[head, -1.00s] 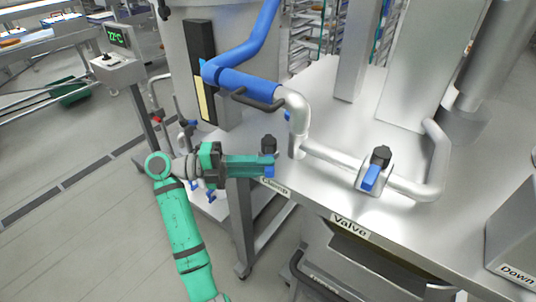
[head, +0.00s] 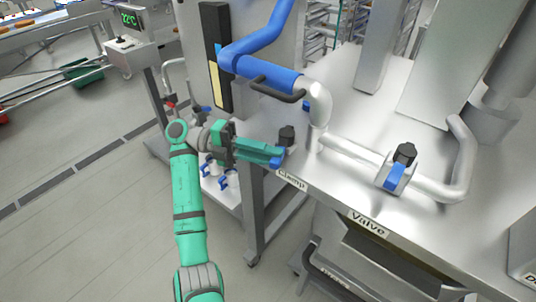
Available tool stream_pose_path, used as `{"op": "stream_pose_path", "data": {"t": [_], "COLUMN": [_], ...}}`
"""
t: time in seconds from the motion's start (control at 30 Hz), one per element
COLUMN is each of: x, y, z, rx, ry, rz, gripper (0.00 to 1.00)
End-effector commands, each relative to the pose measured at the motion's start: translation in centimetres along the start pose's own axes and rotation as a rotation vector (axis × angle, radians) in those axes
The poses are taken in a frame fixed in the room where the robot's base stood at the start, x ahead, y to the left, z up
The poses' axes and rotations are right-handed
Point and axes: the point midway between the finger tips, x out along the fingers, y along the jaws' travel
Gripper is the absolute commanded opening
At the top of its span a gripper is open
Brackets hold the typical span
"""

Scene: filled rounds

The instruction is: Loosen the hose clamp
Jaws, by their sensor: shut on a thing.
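The clamp control is at the bench's near edge, above the "Clamp" label (head: 292,180). It has a black knob (head: 287,135) and a blue lever (head: 277,162). My green gripper (head: 281,154) reaches in from the left and is shut on the blue lever. Its fingers hide part of the lever. The blue hose (head: 268,76) runs down to a bent metal pipe (head: 320,104). A dark curved handle (head: 278,90) sits by the hose end. Whether the clamp itself is tight or loose I cannot tell.
The valve, with a black cap (head: 404,153) and blue lever (head: 394,178), sits on the pipe to the right, above the "Valve" label (head: 367,223). A steel cabinet stands behind. Below left, a lower shelf holds small blue-handled fittings (head: 229,180).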

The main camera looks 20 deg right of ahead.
Motion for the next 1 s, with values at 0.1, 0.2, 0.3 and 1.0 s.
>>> {"op": "stream_pose_path", "data": {"t": [0.1,0.2,0.3,1.0], "x": [0.1,0.1,0.0,-6.0], "y": [0.1,0.1,0.1,0.0], "z": [0.0,0.0,0.0,-0.1], "rx": [-0.001,-0.001,-0.001,-0.005], "ry": [0.002,0.002,0.001,-0.005], "rz": [0.001,0.001,0.001,0.004], "gripper": [0.00,0.33,0.38,0.38]}}
